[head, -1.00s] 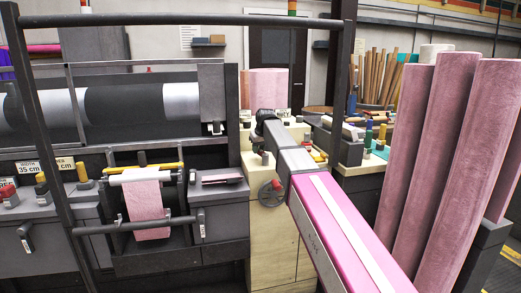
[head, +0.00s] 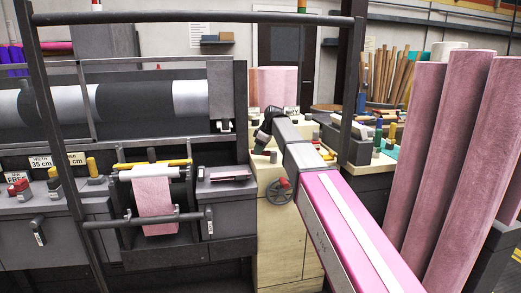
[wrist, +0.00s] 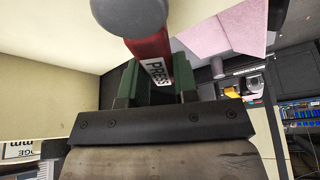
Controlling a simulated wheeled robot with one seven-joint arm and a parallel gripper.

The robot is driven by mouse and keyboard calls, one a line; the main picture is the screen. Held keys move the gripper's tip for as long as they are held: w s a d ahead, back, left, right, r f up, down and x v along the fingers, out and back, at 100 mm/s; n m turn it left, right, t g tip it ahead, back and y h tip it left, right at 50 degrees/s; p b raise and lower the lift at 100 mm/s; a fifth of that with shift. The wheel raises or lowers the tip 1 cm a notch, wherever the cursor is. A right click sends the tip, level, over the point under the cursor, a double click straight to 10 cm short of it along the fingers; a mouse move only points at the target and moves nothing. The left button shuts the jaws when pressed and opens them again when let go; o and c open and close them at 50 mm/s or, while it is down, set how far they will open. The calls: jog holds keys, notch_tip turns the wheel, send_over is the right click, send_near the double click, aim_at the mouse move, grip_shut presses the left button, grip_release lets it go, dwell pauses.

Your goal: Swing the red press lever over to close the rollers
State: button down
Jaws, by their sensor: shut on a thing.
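The red press lever (wrist: 152,47), labelled PRESS and tipped with a round grey knob (wrist: 128,14), shows in the wrist view. My gripper (wrist: 155,88) is shut on it, with a dark green finger on each side of the red bar. In the head view my gripper (head: 262,138) is small and dark above the front of a pale wooden cabinet; I cannot make out the lever clearly there. I cannot tell which rollers the lever works. Small rollers (head: 141,172) with pink felt hanging over them sit in the machine to the left.
A handwheel (head: 281,191) with a red knob is on the cabinet front below my gripper. Tall pink felt rolls (head: 446,150) stand close at right. A large dark roller (head: 140,102) lies in the machine at left. Pink felt sheets (wrist: 222,42) show in the wrist view.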

aim_at(268, 151)
jog(key=shift+s+n, duration=0.25)
jog(key=shift+n, duration=0.25)
jog(key=shift+s, duration=0.1)
jog(key=c, duration=0.9)
grip_release()
jog(key=v, duration=1)
jog(key=shift+d+r, duration=0.15)
jog(key=shift+r, duration=0.25)
